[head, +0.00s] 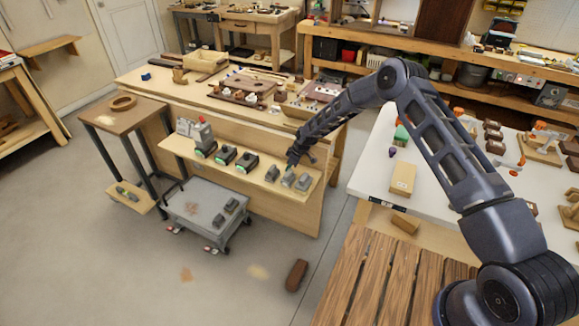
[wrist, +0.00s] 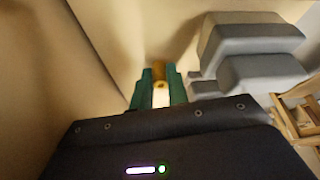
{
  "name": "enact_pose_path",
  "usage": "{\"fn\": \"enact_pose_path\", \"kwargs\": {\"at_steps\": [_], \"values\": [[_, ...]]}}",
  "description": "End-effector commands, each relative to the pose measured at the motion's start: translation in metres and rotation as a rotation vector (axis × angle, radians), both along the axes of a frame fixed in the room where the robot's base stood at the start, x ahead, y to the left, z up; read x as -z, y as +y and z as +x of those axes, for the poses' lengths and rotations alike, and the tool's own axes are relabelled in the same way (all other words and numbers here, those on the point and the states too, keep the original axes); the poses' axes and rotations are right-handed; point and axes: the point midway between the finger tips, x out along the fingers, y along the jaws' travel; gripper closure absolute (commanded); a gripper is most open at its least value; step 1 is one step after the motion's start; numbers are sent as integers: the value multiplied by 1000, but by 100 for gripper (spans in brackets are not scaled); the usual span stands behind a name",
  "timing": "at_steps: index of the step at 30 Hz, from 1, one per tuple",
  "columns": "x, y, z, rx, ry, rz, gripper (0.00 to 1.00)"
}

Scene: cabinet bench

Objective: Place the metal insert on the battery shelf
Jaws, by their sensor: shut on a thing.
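A small brass-coloured metal insert (wrist: 159,72), cylindrical with a hole in its near end, sits between the green fingertips of my gripper (wrist: 158,90) in the wrist view. My gripper is shut on it. In the head view my gripper (head: 290,165) is over the right part of the pale wooden battery shelf (head: 173,144), and the insert is too small to make out. Black batteries (head: 225,154) with green marks and grey blocks (head: 304,182) stand in a row on the shelf. In the wrist view a stepped grey block (wrist: 255,60) is close right of the fingers.
A grey cart (head: 190,208) with dark blocks on it stands below the shelf. A wooden bench (head: 140,78) with tools and parts is behind. A white table (head: 375,160) with parts is at the right. A brown block (head: 297,275) lies on the floor.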

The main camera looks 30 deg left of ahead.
Motion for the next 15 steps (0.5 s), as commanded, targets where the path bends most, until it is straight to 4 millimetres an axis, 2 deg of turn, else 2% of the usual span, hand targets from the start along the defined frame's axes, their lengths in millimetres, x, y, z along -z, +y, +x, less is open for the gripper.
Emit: {"fn": "enact_pose_path", "kwargs": {"at_steps": [8, 9, 12, 15], "values": [[2, 0, 0, 0, 0, 0, 100], [2, 0, 0, 0, 0, 0, 82], [2, 0, 0, 0, 0, 0, 62], [2, 0, 0, 0, 0, 0, 62]]}}
